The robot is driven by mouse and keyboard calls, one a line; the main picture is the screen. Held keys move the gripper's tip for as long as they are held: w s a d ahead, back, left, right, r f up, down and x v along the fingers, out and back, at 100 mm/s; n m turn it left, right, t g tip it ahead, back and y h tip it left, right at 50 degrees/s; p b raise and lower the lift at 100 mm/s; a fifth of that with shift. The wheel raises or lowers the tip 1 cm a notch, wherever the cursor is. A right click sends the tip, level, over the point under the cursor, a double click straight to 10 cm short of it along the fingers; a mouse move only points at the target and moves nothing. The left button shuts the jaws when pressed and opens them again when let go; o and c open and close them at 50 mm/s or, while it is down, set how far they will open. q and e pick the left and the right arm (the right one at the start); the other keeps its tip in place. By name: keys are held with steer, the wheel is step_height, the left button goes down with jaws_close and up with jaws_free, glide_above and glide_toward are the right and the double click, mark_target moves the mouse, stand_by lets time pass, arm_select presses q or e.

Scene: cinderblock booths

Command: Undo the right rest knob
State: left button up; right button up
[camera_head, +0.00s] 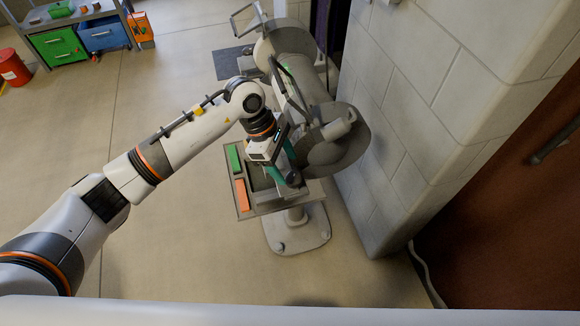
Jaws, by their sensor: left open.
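A grey pedestal machine (317,95) with rounded housings stands against the block wall. My left gripper (287,170) reaches in from the left and points down at the machine's near end, beside its lower rounded housing (335,148). Its teal fingers are apart, so it is open. A small dark round part (293,179) shows by the fingertips; I cannot tell whether it is the right rest knob or whether the fingers touch it. The gripper and wrist hide part of this area. My right gripper is not in view.
A tray (244,206) on the machine holds a green bar (234,159) and an orange bar (242,194). The pale block wall (420,100) stands close on the right. A shelf with green (58,46) and blue bins (103,34) is far left. Open floor lies left.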

mark_target(293, 178)
arm_select(q)
steer(key=x, duration=0.3)
steer(key=shift+d+f+p, duration=0.1)
steer(key=shift+f+p, duration=0.1)
steer(key=shift+p, duration=0.15)
steer(key=shift+d+f, duration=0.1)
steer(key=shift+f, duration=0.2)
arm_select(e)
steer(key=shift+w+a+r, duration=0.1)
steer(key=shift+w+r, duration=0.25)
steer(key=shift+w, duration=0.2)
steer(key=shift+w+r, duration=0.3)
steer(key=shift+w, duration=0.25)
arm_select(q)
steer(key=shift+c, duration=0.5)
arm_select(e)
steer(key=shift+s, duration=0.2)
arm_select(q)
steer(key=c, duration=0.9)
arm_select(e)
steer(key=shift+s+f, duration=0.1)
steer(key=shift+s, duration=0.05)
